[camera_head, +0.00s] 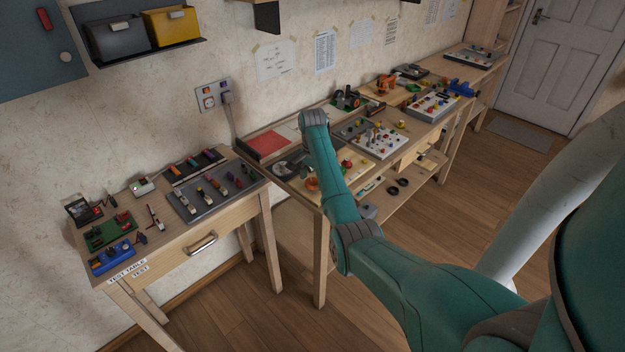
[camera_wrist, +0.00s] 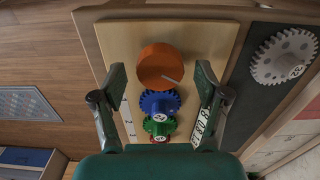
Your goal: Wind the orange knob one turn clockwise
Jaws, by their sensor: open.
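The orange knob (camera_wrist: 160,64) is a round disc with a pale line on its lower right face, in the upper middle of the wrist view. It sits on a light wooden board (camera_wrist: 215,40). My gripper (camera_wrist: 160,82) is open, with one finger on each side just below the knob in the picture. The fingers look apart from the knob. In the head view the knob is small (camera_head: 312,184), just left of my arm.
A blue gear (camera_wrist: 160,103) and a green gear (camera_wrist: 159,124) line up below the knob. A grey gear (camera_wrist: 284,56) lies on a dark panel to the right. In the head view, a test table (camera_head: 170,235) stands left and a pegged panel (camera_head: 375,138) stands right.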

